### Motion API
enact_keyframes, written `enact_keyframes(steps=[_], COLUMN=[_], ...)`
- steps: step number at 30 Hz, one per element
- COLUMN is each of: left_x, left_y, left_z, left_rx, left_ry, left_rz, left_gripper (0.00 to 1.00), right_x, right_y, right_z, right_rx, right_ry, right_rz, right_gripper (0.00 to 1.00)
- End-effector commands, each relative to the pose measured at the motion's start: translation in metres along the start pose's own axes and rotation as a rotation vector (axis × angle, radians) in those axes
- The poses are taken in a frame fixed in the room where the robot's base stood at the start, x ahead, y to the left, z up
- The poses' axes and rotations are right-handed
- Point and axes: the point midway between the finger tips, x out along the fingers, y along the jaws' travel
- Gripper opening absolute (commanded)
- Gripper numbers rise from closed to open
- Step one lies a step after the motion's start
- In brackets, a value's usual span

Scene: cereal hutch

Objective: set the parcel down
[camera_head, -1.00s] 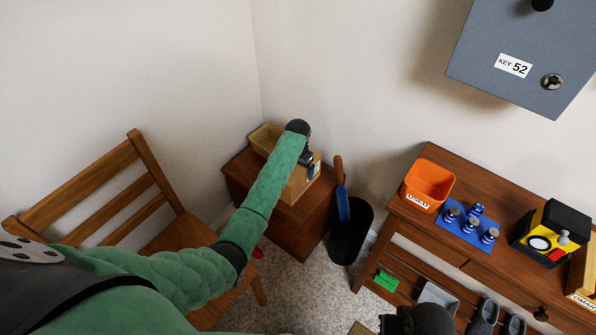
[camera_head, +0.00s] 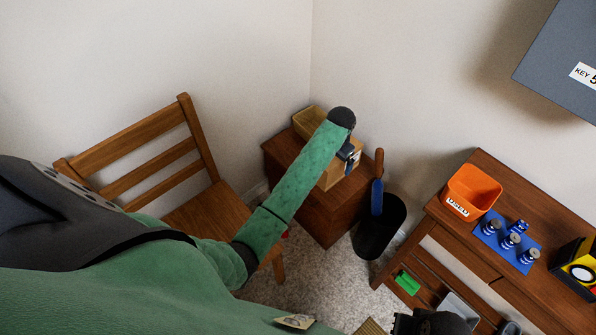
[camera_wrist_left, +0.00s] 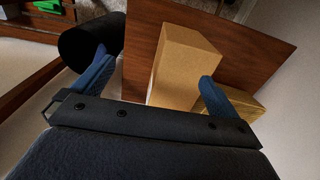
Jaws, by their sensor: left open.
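The parcel (camera_head: 340,171), a plain tan cardboard box, sits on a small brown wooden cabinet (camera_head: 318,208) in the corner. It also shows in the left wrist view (camera_wrist_left: 185,65). My left gripper (camera_head: 348,154) is at the box; my forearm hides part of both in the head view. In the left wrist view my left gripper (camera_wrist_left: 155,85) has its blue fingers spread wide, one on either side of the near end of the box, with a gap at the left. A dark part, apparently of my right arm, shows at the bottom edge; its jaws cannot be made out.
A tan tray (camera_head: 307,121) stands behind the parcel on the cabinet. A black bin (camera_head: 379,235) with a blue-bladed tool stands right of the cabinet. A wooden chair (camera_head: 150,162) is on the left. A side table (camera_head: 470,240) with an orange bin (camera_head: 472,190) is on the right.

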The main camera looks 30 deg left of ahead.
Motion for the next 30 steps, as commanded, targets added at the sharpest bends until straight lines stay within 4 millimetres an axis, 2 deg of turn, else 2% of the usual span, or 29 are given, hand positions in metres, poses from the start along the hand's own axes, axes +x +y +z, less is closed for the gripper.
enact_keyframes(steps=[1,6,14,23,30], left_x=[0.006,0.018,0.023,0.002,-0.032], left_y=[0.010,0.040,0.090,0.144,0.179], left_z=[0.017,0.066,0.152,0.252,0.326], left_rx=[-0.001,-0.011,-0.033,-0.071,-0.112], left_ry=[0.004,0.023,0.057,0.101,0.136], left_rz=[0.001,0.003,0.016,0.043,0.068], left_gripper=[0.99,0.99,0.99,0.99,0.99], right_x=[0.000,0.000,0.000,0.000,0.000], right_y=[0.000,0.000,-0.001,-0.001,-0.001], right_z=[0.000,0.001,0.002,0.003,0.002], right_rx=[0.000,0.000,0.003,0.004,0.004], right_ry=[-0.001,-0.003,-0.005,-0.006,-0.005], right_rz=[0.000,0.000,-0.002,-0.003,-0.003], right_gripper=[0.00,0.00,0.00,0.00,0.00])
